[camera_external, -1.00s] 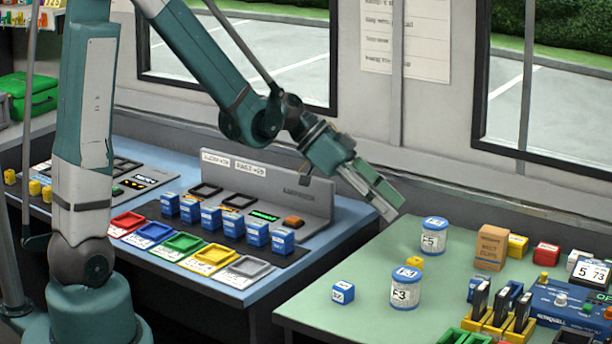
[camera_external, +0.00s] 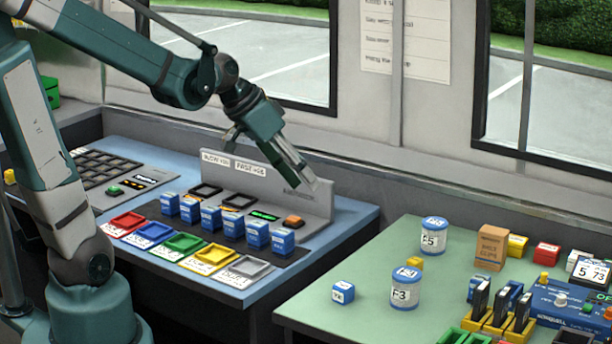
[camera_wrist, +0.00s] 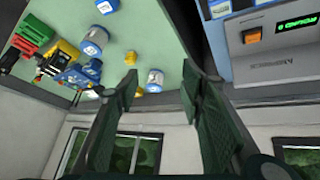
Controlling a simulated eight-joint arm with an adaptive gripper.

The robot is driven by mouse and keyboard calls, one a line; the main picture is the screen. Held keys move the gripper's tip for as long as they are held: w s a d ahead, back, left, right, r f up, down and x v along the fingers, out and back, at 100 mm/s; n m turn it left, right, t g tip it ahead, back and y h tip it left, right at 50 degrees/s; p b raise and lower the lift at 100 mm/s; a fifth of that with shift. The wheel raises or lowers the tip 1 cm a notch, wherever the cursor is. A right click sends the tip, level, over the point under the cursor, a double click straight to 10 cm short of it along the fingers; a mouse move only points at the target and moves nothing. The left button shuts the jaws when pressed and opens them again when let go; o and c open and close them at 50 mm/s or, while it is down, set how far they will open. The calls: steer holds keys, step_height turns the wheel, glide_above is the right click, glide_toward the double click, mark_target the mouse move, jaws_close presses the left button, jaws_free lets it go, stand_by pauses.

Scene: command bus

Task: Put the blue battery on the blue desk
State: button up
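A small blue cube with a white label, likely the blue battery (camera_external: 343,292), sits on the green desk near its left front edge. It also shows at the top of the wrist view (camera_wrist: 105,6). The blue desk (camera_external: 352,214) stands left of the green desk. Several similar blue labelled cubes (camera_external: 210,216) stand in a row on it. My gripper (camera_external: 308,182) is above the back right of the blue desk, in front of the grey panel. In the wrist view its two fingers (camera_wrist: 160,88) are apart with nothing between them.
The green desk (camera_external: 445,272) holds two blue-and-white canisters (camera_external: 405,290) (camera_external: 433,237), a small yellow cube (camera_external: 415,263) and a cardboard box (camera_external: 491,247). Coloured trays (camera_external: 183,245) line the blue desk's front. A grey upright panel (camera_external: 285,190) stands at its back. A gap separates the desks.

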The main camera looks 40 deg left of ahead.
steer(key=s+a+r+n+t+y, duration=0.1)
steer(key=s+a+n+y, duration=0.3)
steer(key=s+a, duration=0.7)
steer(key=a+r+n, duration=0.1)
steer(key=a, duration=0.3)
steer(key=shift+s+r+n+t+y, duration=0.15)
steer(key=shift+r+n+t+y, duration=0.1)
steer(key=shift+n+t+y, duration=0.15)
steer(key=shift+o, duration=0.3)
steer(key=w+d+f+m+g+h, duration=0.15)
steer(key=w+d+m+h, duration=0.3)
steer(key=w+d, duration=0.7)
steer(key=m+g+h, duration=0.6)
steer(key=m+h, duration=0.4)
steer(key=m, duration=0.3)
glide_toward(478, 277)
steer(key=shift+d+t+b, duration=0.25)
steer(key=shift+d+b, duration=0.1)
steer(key=shift+d, duration=0.5)
steer(key=shift+s+d+f+m, duration=0.2)
steer(key=shift+d+f+m, duration=0.05)
steer(key=shift+d+f, duration=0.25)
steer(key=shift+d, duration=0.1)
steer(key=shift+x, duration=1.25)
